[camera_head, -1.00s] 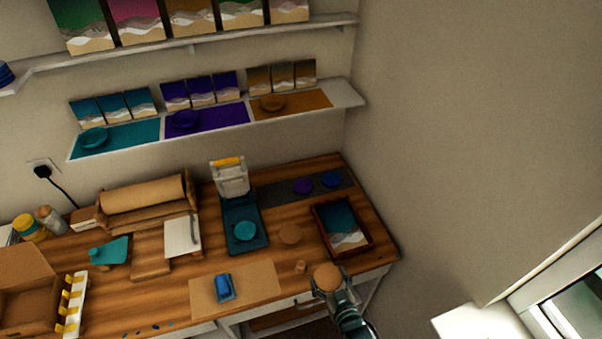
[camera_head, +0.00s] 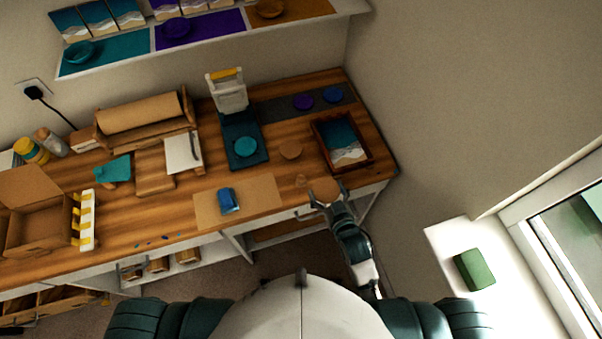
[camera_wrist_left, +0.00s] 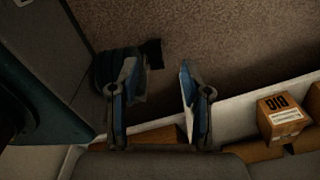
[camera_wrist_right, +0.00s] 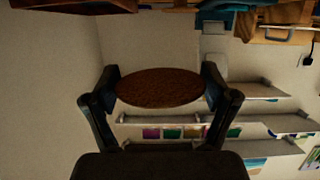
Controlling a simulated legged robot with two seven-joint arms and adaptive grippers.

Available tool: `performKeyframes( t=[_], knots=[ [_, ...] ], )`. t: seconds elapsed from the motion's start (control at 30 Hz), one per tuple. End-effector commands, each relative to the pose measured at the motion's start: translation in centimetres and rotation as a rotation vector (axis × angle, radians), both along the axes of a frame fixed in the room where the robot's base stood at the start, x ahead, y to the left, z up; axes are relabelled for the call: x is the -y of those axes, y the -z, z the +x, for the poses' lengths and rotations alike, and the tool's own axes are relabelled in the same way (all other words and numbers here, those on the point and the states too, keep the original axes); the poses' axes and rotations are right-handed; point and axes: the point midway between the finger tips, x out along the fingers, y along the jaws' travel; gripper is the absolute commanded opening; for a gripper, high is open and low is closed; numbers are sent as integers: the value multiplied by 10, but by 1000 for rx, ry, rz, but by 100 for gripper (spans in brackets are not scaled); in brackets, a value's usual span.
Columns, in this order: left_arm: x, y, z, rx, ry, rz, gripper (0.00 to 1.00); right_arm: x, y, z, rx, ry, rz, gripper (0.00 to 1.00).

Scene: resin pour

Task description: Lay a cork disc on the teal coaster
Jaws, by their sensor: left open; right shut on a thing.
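The teal coaster (camera_head: 245,147) lies flat on a dark teal base (camera_head: 240,126) in front of a white upright piece with a yellow top. My right gripper (camera_head: 325,197) is shut on a cork disc (camera_head: 327,188) at the table's front right edge, to the right of and nearer than the coaster. In the right wrist view the disc (camera_wrist_right: 160,87) sits between both fingers, with nothing on it. Another cork disc (camera_head: 290,150) lies on the table right of the coaster. My left gripper (camera_wrist_left: 158,72) is open and empty, beside a low shelf edge.
A framed tray (camera_head: 341,143) stands right of the loose cork disc. Purple (camera_head: 303,101) and blue (camera_head: 332,95) coasters lie on a dark strip behind. A blue object (camera_head: 228,200) rests on a brown mat (camera_head: 262,190). A small cork piece (camera_head: 301,181) stands near my right gripper.

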Motion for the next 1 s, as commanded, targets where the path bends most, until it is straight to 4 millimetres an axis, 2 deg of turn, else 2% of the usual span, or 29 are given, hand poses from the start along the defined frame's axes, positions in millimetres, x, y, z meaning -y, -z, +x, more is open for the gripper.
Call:
performKeyframes(
  t=[0.03,0.1,0.2,0.3,0.37,0.47,0.8,0.9,1.0],
  knots=[
    [1,0,4,4,0,-1,48,-16,12,-14,-9,-44,2,71],
    [2,0,8,10,-1,-2,48,-37,22,-32,-10,-98,11,71],
    [2,-1,10,8,-2,-2,48,-58,33,-53,-15,-155,24,71],
    [2,-1,9,4,-3,-1,48,-70,38,-65,-14,-188,33,71],
    [2,-2,9,6,-4,-1,48,-74,39,-64,-12,-198,35,71],
    [1,-2,7,6,-4,-1,48,-76,41,-47,-10,-202,35,71],
    [0,0,1,-7,-3,2,48,-75,50,51,-11,-200,34,71],
    [1,0,6,-1,-3,1,48,-75,52,72,-12,-201,35,71],
    [2,-1,12,6,-3,-1,48,-75,54,85,-13,-200,37,71]
  ],
)
